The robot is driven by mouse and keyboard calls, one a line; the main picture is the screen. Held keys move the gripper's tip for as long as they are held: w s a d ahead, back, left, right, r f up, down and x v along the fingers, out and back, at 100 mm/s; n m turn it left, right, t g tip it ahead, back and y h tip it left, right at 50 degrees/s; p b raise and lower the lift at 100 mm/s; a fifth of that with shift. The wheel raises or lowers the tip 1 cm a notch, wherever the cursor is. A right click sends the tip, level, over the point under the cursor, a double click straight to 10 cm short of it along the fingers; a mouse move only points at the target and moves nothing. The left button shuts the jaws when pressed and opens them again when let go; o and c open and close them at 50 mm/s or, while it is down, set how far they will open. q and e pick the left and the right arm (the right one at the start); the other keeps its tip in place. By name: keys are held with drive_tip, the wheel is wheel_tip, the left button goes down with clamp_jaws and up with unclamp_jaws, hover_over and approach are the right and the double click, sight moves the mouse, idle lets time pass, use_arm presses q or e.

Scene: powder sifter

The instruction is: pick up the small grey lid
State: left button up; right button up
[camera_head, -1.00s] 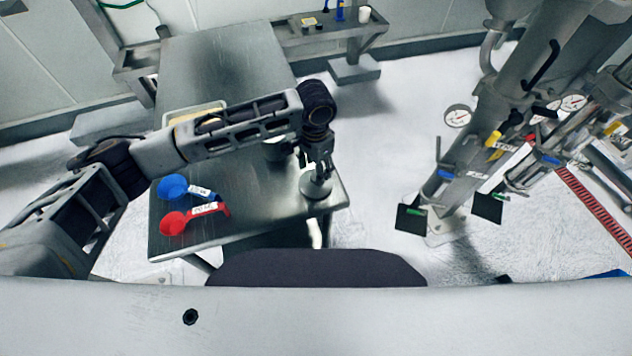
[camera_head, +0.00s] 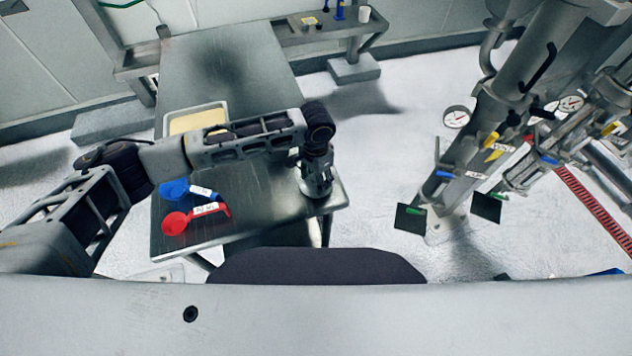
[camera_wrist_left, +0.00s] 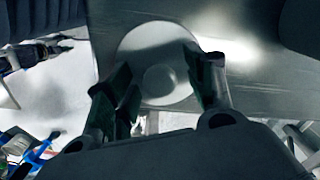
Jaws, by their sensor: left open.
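The small grey lid is a round flat disc with a raised round knob in its middle. It lies on the metal table near the right front corner, and the left wrist view shows the lid (camera_wrist_left: 145,37) almost whole. My left gripper (camera_wrist_left: 160,82) is open, with its two dark fingertips over the near part of the lid, one either side of the knob. The head view shows my left gripper (camera_head: 316,178) pointing down and covering most of the lid. I cannot tell whether the fingers touch it.
A blue scoop (camera_head: 174,191) and a red scoop (camera_head: 176,223) lie on the table (camera_head: 255,222) left of the lid. A tray (camera_head: 224,105) with pale yellow content sits behind my left arm. Steel machinery (camera_head: 520,75) with gauges stands at the right, across open floor.

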use_arm(q)
drive_tip(key=c, duration=1.1)
drive_tip(key=shift+c, duration=0.2)
drive_tip(key=shift+r+b, duration=0.5)
drive_tip(key=shift+r, duration=4.55)
drive_tip(key=shift+w, duration=0.1)
